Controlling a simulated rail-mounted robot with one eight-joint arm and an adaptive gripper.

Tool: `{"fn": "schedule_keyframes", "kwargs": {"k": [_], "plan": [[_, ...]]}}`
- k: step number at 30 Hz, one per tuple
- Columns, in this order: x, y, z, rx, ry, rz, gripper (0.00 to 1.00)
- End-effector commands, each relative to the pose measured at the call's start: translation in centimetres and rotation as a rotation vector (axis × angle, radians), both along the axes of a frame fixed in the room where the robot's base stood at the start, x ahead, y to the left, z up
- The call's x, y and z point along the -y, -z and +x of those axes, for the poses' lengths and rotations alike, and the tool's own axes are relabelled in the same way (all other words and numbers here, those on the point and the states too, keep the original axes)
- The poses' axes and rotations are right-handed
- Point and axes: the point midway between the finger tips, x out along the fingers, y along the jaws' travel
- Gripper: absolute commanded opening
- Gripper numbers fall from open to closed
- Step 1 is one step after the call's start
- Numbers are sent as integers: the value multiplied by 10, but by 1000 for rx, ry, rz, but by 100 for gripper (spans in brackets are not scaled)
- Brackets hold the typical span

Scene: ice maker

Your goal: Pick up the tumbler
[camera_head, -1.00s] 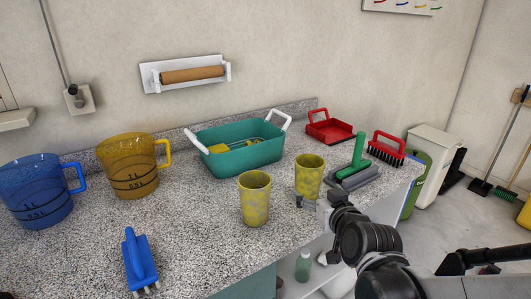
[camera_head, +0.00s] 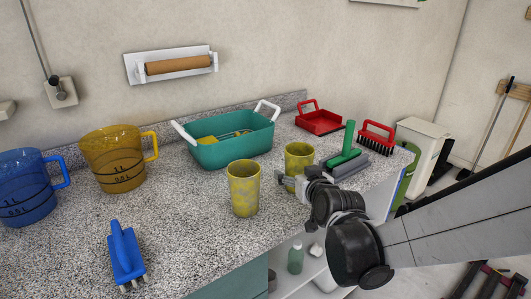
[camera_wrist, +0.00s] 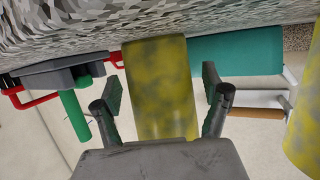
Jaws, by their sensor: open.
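Two yellow mottled tumblers stand upright on the speckled counter. The left tumbler (camera_head: 243,188) is nearer in the head view. The right tumbler (camera_head: 299,157) stands just behind my gripper (camera_head: 284,181), which hides part of its lower side. In the wrist view, which is upside down, my gripper (camera_wrist: 162,92) is open with one finger on each side of the right tumbler (camera_wrist: 160,85). Narrow gaps show between the fingers and its walls. How deep it sits between them I cannot tell. The left tumbler (camera_wrist: 307,110) is cut off at the picture's right edge.
A teal basin (camera_head: 232,150) with white handles stands behind the tumblers. A green-handled tool (camera_head: 348,148), a red brush (camera_head: 377,138) and a red dustpan (camera_head: 318,120) lie to the right. Amber (camera_head: 115,160) and blue (camera_head: 27,190) jugs and a blue tool (camera_head: 125,255) are left.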

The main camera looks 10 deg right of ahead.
Motion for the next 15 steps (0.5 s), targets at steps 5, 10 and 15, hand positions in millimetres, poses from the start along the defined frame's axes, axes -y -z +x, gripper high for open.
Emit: {"fn": "schedule_keyframes", "kwargs": {"k": [5, 10, 15], "plan": [[0, 0, 0, 0, 0, 0, 78], [0, 0, 0, 0, 0, 0, 56], [0, 0, 0, 0, 0, -1, 33]]}}
